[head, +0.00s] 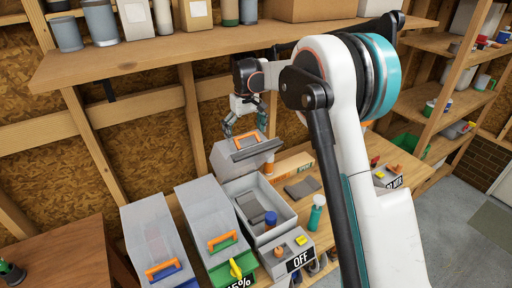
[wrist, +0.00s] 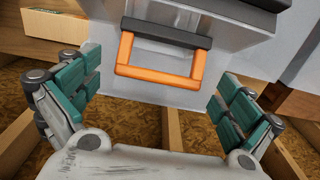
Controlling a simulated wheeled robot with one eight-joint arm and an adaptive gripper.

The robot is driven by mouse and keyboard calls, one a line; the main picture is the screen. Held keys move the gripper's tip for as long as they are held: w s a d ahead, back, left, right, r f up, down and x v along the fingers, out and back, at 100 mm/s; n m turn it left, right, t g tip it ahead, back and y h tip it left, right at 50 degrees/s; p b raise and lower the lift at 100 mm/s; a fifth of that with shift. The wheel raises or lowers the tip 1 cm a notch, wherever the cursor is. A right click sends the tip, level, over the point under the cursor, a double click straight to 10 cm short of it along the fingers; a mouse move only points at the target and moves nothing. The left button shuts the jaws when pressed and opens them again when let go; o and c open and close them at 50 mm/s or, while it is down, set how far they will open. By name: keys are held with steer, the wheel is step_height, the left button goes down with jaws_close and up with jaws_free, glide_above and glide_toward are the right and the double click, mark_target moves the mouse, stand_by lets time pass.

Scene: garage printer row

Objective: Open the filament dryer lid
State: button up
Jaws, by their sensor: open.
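The filament dryer with the OFF sign is a grey bin (head: 289,216) on the bench in the head view. Its inside shows, with grey pieces and a blue cylinder in it. Its grey lid (head: 225,158) stands raised at the back of the bin, tilted up. The lid's orange handle (head: 247,139) is near the top. My gripper (head: 243,119) is open just above the handle. In the wrist view the handle (wrist: 157,75) lies between the spread fingers of my gripper (wrist: 153,82), and neither finger visibly touches it.
Two more dryers with lids down, one with a blue-based front (head: 148,230) and one with a green one (head: 207,215), stand to the left. A green bottle (head: 316,217) stands right of the open bin. A wooden shelf (head: 200,48) with containers runs above my gripper.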

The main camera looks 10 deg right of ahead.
steer(key=s+d+f+t+b, duration=0.1)
steer(key=s+d+f+b, duration=0.1)
steer(key=s+f, duration=0.3)
steer(key=s+d+f+t+y+b, duration=0.1)
steer(key=s+d+f+b, duration=0.1)
steer(key=s+f, duration=0.4)
steer(key=s+d+f+t+b, duration=0.2)
steer(key=s+f+b, duration=0.2)
steer(key=s, duration=0.3)
steer(key=shift+s+f, duration=0.1)
steer(key=shift+f, duration=0.7)
steer(key=p+v, duration=0.3)
steer(key=v, duration=1.1)
steer(key=s+m+t+b, duration=0.1)
steer(key=s+b, duration=0.3)
steer(key=s, duration=0.2)
steer(key=shift+s+a+f, duration=0.35)
steer(key=shift+s+f, duration=0.05)
